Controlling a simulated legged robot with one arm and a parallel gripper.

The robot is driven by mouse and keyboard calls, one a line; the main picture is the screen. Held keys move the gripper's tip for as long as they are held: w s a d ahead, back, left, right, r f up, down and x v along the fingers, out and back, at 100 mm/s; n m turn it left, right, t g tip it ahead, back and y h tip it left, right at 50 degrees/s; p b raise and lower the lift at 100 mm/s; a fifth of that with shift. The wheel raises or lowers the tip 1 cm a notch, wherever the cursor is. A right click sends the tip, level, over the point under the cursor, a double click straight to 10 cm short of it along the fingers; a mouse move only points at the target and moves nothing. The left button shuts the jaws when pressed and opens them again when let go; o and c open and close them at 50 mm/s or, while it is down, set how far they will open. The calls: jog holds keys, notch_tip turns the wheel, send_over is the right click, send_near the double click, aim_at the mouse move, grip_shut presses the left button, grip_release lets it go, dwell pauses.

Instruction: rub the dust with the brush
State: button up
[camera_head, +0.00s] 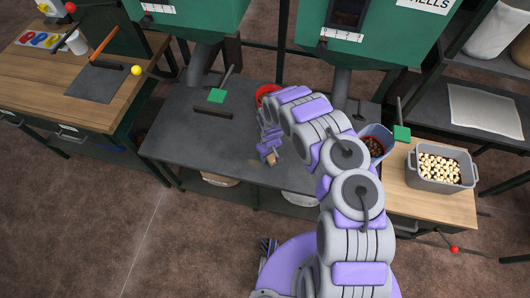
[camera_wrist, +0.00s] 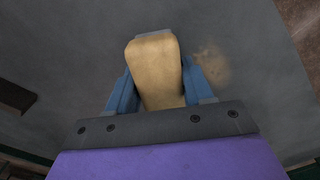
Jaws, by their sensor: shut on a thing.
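My gripper (camera_wrist: 160,90) is shut on the brush (camera_wrist: 153,60), whose tan wooden body shows between its blue fingers in the wrist view. A grey edge shows beyond the far end of the wood. The bristles are hidden. In the head view my gripper (camera_head: 268,150) is low over the dark grey table (camera_head: 190,145), near its front middle. A tan dust patch (camera_wrist: 210,66) lies on the table just right of the brush in the wrist view. I cannot tell whether the brush touches the table.
A dark bar (camera_head: 212,112) lies at the table's back left. A red bowl (camera_head: 267,93) and a blue container of dark pieces (camera_head: 376,143) stand behind my arm. A grey bin of pale pieces (camera_head: 440,166) stands on the right table. The grey table's left part is clear.

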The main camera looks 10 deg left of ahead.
jog(key=shift+d+r+p, duration=0.1)
jog(key=shift+d+p, duration=0.3)
jog(key=shift+d, duration=0.4)
jog(key=r+p, duration=0.5)
jog(key=r, duration=0.1)
jog(key=shift+w, duration=0.2)
jog(key=shift+d, duration=0.1)
notch_tip(320, 180, up, 3)
jog(key=p, duration=0.3)
jog(key=shift+r, duration=0.1)
jog(key=shift+s+d, duration=0.1)
jog(key=shift+s, duration=0.2)
